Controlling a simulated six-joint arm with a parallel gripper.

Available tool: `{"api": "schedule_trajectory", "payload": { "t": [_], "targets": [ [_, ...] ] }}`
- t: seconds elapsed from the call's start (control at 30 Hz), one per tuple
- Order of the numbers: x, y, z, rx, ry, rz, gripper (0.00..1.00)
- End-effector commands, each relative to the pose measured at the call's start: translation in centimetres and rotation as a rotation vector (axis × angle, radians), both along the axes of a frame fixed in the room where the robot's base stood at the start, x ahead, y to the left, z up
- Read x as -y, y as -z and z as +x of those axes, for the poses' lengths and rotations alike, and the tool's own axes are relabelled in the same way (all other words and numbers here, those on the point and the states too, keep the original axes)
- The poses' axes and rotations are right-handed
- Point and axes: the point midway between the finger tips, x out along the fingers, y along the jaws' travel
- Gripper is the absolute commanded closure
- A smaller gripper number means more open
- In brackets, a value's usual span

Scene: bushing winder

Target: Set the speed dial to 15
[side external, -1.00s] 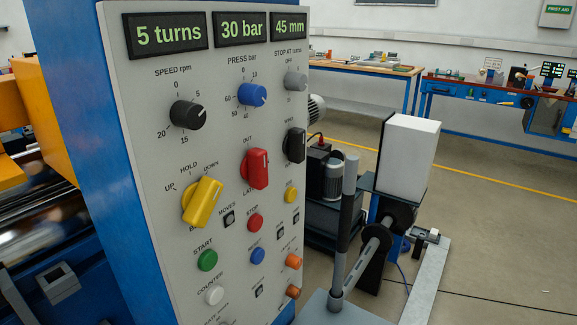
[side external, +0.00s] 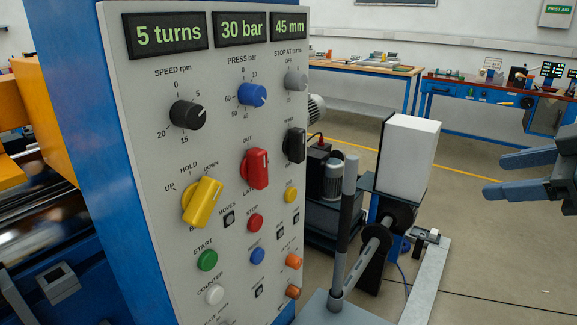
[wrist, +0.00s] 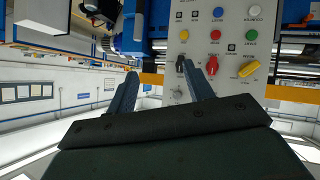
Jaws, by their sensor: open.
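The speed dial (side external: 187,114) is a black round knob at the upper left of the grey control panel (side external: 141,80), under the "5 turns" display. Its scale shows 0, 5, 15 and 20, and its white mark points to the upper right, near the 5 side. My gripper (side external: 497,176) is at the right edge of the side view, open and empty, well apart from the panel. In the wrist view my gripper (wrist: 160,70) has its two fingers spread, with the panel upside down beyond them. The speed dial is not visible there.
The panel also carries a blue pressure dial (side external: 252,94), a red knob (side external: 255,169), a black knob (side external: 294,145), a yellow knob (side external: 203,201) and several buttons. A white block (side external: 408,158) on a machine stands between panel and gripper. Floor at right is open.

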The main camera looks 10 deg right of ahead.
Motion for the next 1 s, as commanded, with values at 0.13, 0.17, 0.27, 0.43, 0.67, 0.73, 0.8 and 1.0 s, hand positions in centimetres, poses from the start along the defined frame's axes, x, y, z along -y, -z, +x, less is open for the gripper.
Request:
{"api": "schedule_trajectory", "payload": {
  "t": [0.13,0.17,0.27,0.43,0.67,0.73,0.8,1.0],
  "targets": [
    [-6.7,-1.7,2.4,0.152,-0.157,-0.017,0.48],
    [-8.0,-2.1,2.7,0.187,-0.186,-0.018,0.48],
    [-12.6,-3.2,3.3,0.297,-0.279,-0.021,0.48],
    [-20.3,-4.7,3.0,0.480,-0.416,-0.013,0.48],
    [-26.5,-5.8,1.4,0.643,-0.517,0.006,0.48],
    [-27.3,-6.0,1.1,0.666,-0.527,0.009,0.48],
    [-27.6,-6.0,1.0,0.677,-0.533,0.010,0.48],
    [-27.7,-6.0,1.1,0.678,-0.533,0.010,0.48]
  ]
}}
